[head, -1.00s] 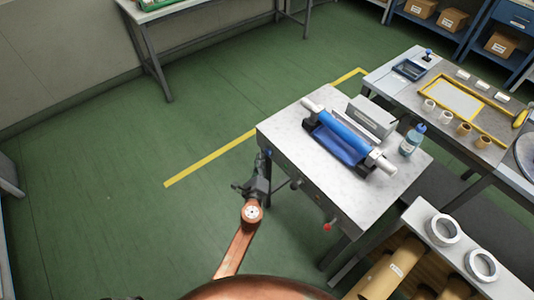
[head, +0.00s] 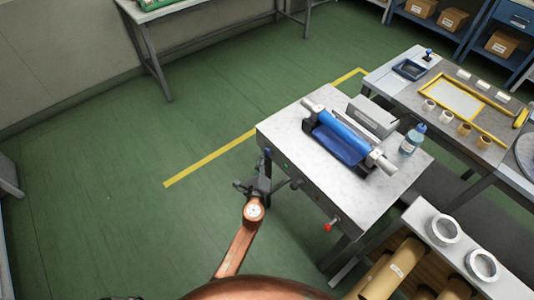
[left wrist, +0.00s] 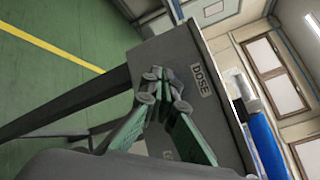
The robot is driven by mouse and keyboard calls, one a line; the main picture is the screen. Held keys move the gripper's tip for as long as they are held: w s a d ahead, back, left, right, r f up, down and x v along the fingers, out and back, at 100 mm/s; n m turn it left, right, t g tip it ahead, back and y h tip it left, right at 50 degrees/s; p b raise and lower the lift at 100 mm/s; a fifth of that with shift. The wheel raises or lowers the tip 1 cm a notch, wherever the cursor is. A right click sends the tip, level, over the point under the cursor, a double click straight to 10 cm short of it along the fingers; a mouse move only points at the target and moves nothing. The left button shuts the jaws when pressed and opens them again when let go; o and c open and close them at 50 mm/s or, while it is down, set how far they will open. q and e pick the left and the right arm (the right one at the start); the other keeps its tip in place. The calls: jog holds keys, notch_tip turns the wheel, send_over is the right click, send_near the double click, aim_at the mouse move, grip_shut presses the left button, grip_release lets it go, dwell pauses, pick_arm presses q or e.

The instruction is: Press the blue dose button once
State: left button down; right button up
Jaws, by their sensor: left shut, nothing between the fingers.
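My left gripper (head: 267,154) is at the near left side of the metal machine table (head: 292,118), its fingers pointing at the table's side panel. In the left wrist view the fingers of my left gripper (left wrist: 164,84) are closed together with nothing between them, in front of the dark panel (left wrist: 215,55). A label reading DOSE (left wrist: 202,81) is on that panel, just right of the fingertips. The blue dose button itself is not visible; the fingers cover the panel beside the label. I cannot tell whether the fingertips touch it. My right gripper is not in view.
A blue roller (head: 343,134) and a blue bottle (head: 412,139) stand on the table. A red knob (head: 328,227) sticks out from its near side. White rolls (head: 443,229) stand on the lower right shelf. The green floor (head: 110,215) at left is clear.

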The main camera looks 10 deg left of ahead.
pick_arm(q)
jog(key=shift+w+d, duration=0.15)
jog(key=shift+w, duration=0.05)
dwell(0.6)
jog(key=shift+w+d, duration=0.2)
jog(key=shift+w, duration=0.05)
dwell(0.6)
jog(key=shift+s+a, duration=0.1)
jog(key=shift+s, duration=0.05)
jog(key=shift+s+a, duration=0.5)
jog(key=shift+s, duration=0.15)
